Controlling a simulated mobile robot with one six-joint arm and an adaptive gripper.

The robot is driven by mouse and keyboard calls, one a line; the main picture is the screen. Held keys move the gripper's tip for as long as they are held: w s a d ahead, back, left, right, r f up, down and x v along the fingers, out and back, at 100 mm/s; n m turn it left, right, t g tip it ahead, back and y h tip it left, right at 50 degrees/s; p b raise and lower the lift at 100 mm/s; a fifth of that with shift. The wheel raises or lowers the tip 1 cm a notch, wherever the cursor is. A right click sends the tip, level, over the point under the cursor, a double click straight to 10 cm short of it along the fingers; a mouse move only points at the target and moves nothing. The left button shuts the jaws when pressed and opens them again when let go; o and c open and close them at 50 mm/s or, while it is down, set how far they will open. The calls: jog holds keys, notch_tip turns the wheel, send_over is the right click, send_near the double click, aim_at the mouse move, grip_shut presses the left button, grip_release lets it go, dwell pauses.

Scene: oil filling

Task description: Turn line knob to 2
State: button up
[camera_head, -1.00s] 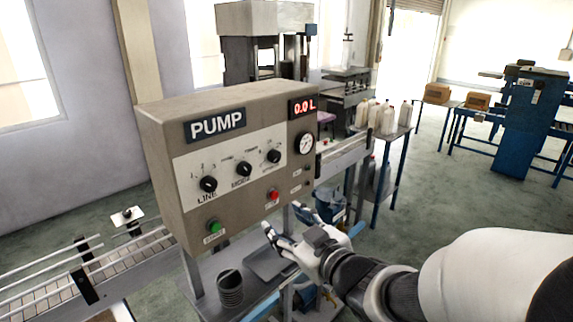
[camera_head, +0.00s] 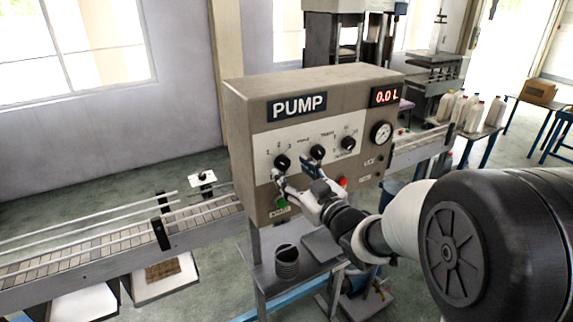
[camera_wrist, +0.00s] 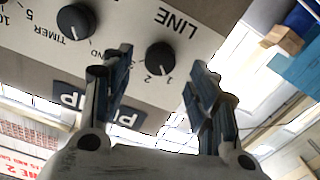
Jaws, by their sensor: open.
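The grey PUMP box (camera_head: 345,88) has a white strip with a row of black knobs. The LINE knob (camera_head: 283,162) is the leftmost in the head view. In the wrist view the LINE knob (camera_wrist: 160,58) appears upside down, with 1 and 2 printed beside it. Its white mark seems to be on the side near 1. My gripper (camera_head: 294,173) is open in front of the panel, just below the LINE knob in the head view. In the wrist view my gripper (camera_wrist: 158,74) has a finger on each side of the knob, with gaps; nothing is held.
The middle knob (camera_head: 317,152) is close to my right-hand finger. A green button (camera_head: 281,202) and a red button (camera_head: 342,182) sit below. A conveyor (camera_head: 120,240) runs at the left. A dark ribbed cup (camera_head: 287,262) stands on the shelf below.

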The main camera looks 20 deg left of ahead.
aim_at(285, 165)
jog(key=shift+x, duration=2.2)
jog(key=shift+d, duration=0.1)
jog(key=c, duration=1.1)
jog(key=shift+o, duration=0.2)
jog(key=shift+m, duration=0.3)
jog(key=m, duration=0.3)
jog(key=shift+m, duration=2.5)
